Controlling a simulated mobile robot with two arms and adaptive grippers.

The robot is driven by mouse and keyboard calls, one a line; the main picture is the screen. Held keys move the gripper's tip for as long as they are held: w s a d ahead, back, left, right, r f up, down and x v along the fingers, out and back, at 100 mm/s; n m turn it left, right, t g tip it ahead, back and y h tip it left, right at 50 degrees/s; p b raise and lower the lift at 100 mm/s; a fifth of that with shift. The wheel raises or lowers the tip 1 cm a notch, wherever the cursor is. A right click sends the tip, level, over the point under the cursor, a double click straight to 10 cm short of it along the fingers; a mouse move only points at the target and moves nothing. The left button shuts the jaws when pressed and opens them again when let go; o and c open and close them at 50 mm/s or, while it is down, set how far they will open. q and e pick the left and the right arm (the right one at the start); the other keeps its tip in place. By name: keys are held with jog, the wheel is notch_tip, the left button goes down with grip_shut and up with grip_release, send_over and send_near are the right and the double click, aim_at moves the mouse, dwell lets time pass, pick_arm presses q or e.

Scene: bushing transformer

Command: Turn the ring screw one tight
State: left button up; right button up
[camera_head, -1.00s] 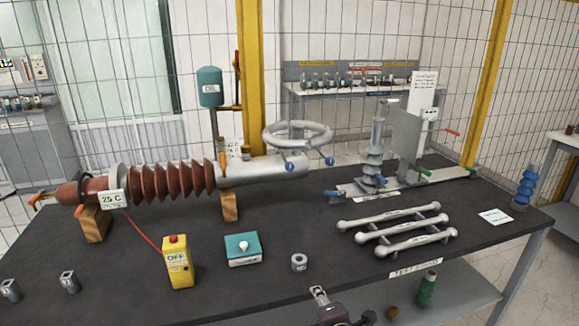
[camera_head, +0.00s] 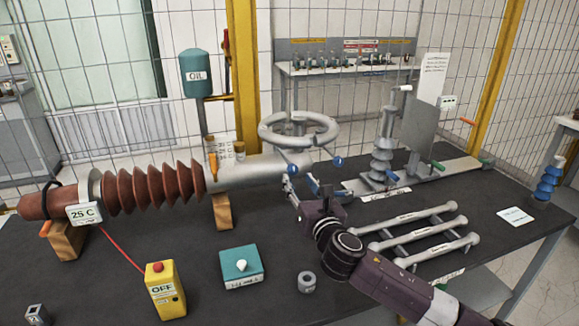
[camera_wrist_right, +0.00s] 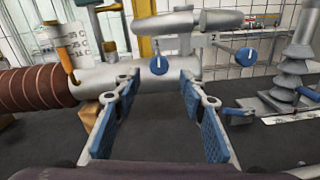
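A grey cylinder (camera_head: 255,170) with a large ring (camera_head: 300,128) above it lies on the dark table. Two blue round screw heads with white marks sit below the ring. The left one (camera_wrist_right: 158,65) shows straight ahead between my fingers in the right wrist view. The other (camera_wrist_right: 246,57), near a "2" label, is further right and also shows in the head view (camera_head: 337,162). No "1" label is readable. My right gripper (camera_head: 304,188) is open and empty, just in front of the left screw and apart from it; its blue-padded fingers (camera_wrist_right: 157,95) stand wide. My left gripper is not in view.
A brown ribbed bushing (camera_head: 150,190) extends left from the cylinder. A yellow OFF box (camera_head: 165,290), a teal box (camera_head: 241,267) and a grey nut (camera_head: 307,282) lie in front.

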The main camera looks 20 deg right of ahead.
aim_at(294, 172)
jog(key=shift+w+r, duration=0.25)
jog(key=shift+w, duration=0.4)
jog(key=shift+w+r, duration=0.2)
jog(key=shift+w, duration=0.4)
jog(key=shift+w+f+p, duration=0.15)
jog(key=shift+w+p, duration=0.05)
jog(key=shift+w, duration=0.4)
jog(key=shift+w+f+p, duration=0.15)
jog(key=shift+w, duration=0.85)
jog(key=shift+w+r, duration=0.1)
jog(key=shift+w, duration=0.05)
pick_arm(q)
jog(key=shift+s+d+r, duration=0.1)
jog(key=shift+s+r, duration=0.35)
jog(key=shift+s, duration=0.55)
pick_arm(e)
grip_shut()
